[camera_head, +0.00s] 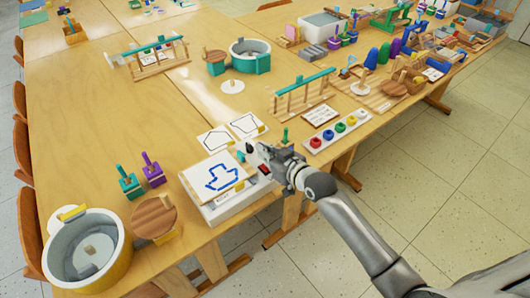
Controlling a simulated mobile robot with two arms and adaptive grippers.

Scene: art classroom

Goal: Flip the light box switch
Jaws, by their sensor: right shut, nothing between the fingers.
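The light box (238,203) is a low white box near the front edge of the wooden table. A white sheet (217,178) with a blue outline drawing lies on its top. My right gripper (246,151) comes in from the lower right. It is shut and empty, above the table by the right back corner of the light box. I cannot tell whether it touches anything. My left gripper is out of view.
A white tray with coloured knobs (338,130) lies right of my gripper. Paper cards (215,139) lie behind the light box. Green and purple peg blocks (152,170), a round wooden stool-like piece (154,215) and a yellow-grey tub (88,252) stand left. The table's middle left is clear.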

